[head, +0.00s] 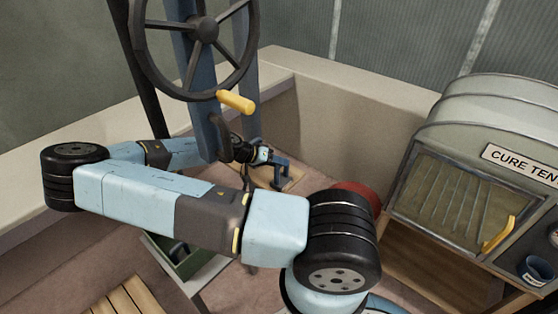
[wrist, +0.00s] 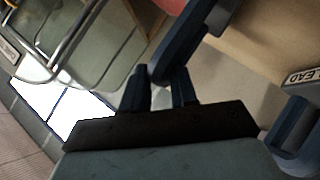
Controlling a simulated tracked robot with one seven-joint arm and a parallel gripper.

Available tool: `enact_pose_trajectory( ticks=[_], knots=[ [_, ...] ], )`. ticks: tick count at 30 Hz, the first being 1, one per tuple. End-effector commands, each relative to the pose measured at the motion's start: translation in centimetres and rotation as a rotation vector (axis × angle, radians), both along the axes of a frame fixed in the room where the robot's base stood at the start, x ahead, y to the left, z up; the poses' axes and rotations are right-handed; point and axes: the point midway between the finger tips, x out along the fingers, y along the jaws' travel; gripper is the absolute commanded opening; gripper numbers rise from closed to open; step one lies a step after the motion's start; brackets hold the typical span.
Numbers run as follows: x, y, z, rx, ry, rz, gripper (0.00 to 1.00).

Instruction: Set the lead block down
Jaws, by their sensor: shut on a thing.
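In the wrist view, my gripper (wrist: 160,90) shows two short dark fingers close together, beside a dark blue angled bar (wrist: 190,45). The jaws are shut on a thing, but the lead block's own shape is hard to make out. I cannot tell whether the block touches that surface.
A black handwheel (head: 205,30) with a yellow grip (head: 236,102) hangs close above my arm. A green bin (head: 185,255) is low behind my arm.

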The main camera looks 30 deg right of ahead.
Motion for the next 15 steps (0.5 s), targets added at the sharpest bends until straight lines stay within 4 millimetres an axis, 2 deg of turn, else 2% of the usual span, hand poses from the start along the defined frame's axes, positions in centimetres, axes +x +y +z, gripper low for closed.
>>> enact_pose_trajectory(
  ticks=[2,3,10,15],
  knots=[
    [-0.06,-0.01,-0.08,0.001,0.0,-0.001,0.0],
    [-0.08,0.05,-0.2,0.002,0.002,0.0,0.31],
    [-0.07,0.07,-0.15,0.001,0.002,0.0,0.53],
    [-0.05,0.09,-0.13,0.002,0.001,0.001,0.53]
  ],
)
